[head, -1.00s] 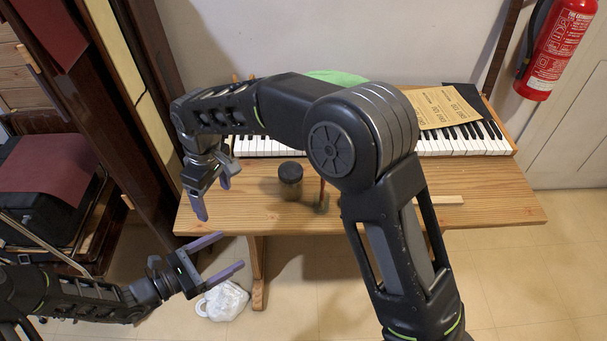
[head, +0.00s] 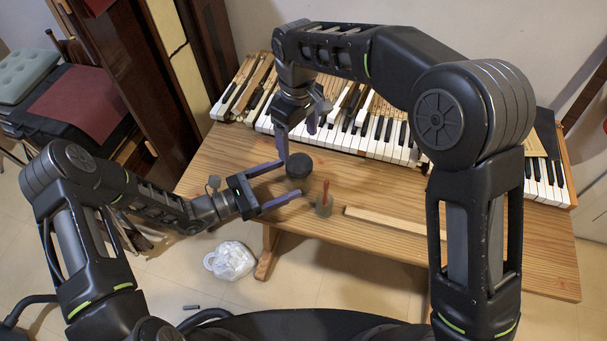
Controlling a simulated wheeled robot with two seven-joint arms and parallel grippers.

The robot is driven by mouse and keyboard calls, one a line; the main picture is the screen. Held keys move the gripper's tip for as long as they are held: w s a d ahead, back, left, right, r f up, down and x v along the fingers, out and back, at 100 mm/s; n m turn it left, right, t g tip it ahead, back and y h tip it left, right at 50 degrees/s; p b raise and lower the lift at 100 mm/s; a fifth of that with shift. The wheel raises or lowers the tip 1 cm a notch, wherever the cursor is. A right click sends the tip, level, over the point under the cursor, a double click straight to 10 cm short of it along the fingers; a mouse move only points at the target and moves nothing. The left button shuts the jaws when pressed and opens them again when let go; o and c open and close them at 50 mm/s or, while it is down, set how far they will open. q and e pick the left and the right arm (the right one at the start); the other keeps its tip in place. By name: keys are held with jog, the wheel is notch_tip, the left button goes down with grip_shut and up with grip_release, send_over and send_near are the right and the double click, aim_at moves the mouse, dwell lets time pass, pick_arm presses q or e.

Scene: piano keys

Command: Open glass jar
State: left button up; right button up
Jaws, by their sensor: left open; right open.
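The glass jar (head: 299,183) stands upright on the wooden table, its round dark lid (head: 299,164) on top. Its body is partly hidden by my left gripper's fingers. My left gripper (head: 296,178) is open, reaching in from the left, with one fingertip by the lid's left edge and the other low in front of the jar. I cannot tell whether the fingers touch it. My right gripper (head: 298,142) is open and points down just above and behind the lid, its fingers apart and empty.
A small container (head: 324,206) with a red-handled tool stands just right of the jar. A wooden strip (head: 385,235) lies farther right. The piano keyboard (head: 400,140) runs along the back.

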aim_at(310, 170)
pick_arm(q)
jog(key=shift+x, duration=4)
jog(key=shift+c, duration=0.4)
jog(key=shift+f, duration=0.1)
grip_shut()
